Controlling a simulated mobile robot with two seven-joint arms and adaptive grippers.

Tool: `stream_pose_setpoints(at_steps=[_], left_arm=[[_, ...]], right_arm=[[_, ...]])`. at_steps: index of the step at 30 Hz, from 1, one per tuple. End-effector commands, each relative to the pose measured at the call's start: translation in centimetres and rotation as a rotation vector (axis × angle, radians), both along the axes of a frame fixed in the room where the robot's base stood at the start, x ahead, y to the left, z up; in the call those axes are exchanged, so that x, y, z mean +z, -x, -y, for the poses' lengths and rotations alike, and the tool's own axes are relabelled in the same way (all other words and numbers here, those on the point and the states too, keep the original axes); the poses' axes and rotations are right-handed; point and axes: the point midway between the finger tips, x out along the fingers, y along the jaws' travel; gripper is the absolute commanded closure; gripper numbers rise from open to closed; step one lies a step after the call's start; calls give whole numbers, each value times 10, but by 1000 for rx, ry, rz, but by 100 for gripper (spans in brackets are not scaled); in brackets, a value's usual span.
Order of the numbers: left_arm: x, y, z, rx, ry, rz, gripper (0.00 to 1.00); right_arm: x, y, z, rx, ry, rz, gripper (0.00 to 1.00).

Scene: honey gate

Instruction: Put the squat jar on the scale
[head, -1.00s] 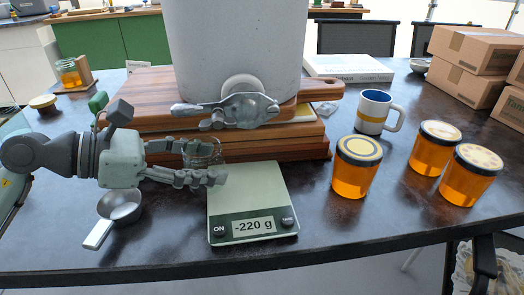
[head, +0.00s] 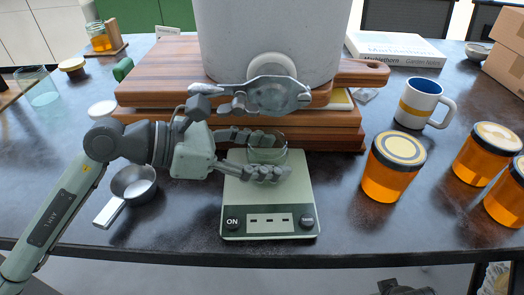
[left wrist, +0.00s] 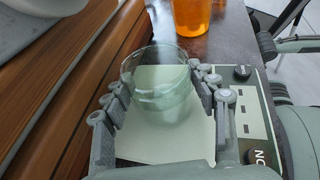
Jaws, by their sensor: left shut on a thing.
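The squat jar (head: 267,152) is a low, clear, empty glass, upright over the back part of the scale (head: 290,195). My left gripper (head: 262,156) is shut on it, with fingers on both sides of the glass. The left wrist view also shows the jar (left wrist: 160,82) between the fingers, above the pale scale plate (left wrist: 165,140). I cannot tell whether its base touches the plate. The scale's display reads three dashes.
Wooden boards (head: 330,136) under a large pale container (head: 265,40) with a metal gate (head: 270,95) stand just behind the scale. An orange honey jar (head: 393,165) and a mug (head: 420,103) are to the right. A metal scoop (head: 133,185) lies left, near the front edge.

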Motion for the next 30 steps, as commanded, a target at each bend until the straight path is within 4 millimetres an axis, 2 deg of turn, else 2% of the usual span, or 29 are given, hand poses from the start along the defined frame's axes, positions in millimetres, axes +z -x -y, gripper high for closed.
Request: stream_pose_setpoints(at_steps=[12,13,17,29,30], left_arm=[[-2,0,0,0,1,1,74],[-2,0,0,0,0,1,38],[-2,0,0,-1,0,0,22],[2,0,0,-1,0,0,21],[3,0,-2,1,-1,0,21]], right_arm=[[7,0,0,-1,4,3,60],[8,0,0,0,3,5,60],[8,0,0,-1,4,4,60],[9,0,0,0,2,5,60],[0,0,1,1,1,-1,60]])
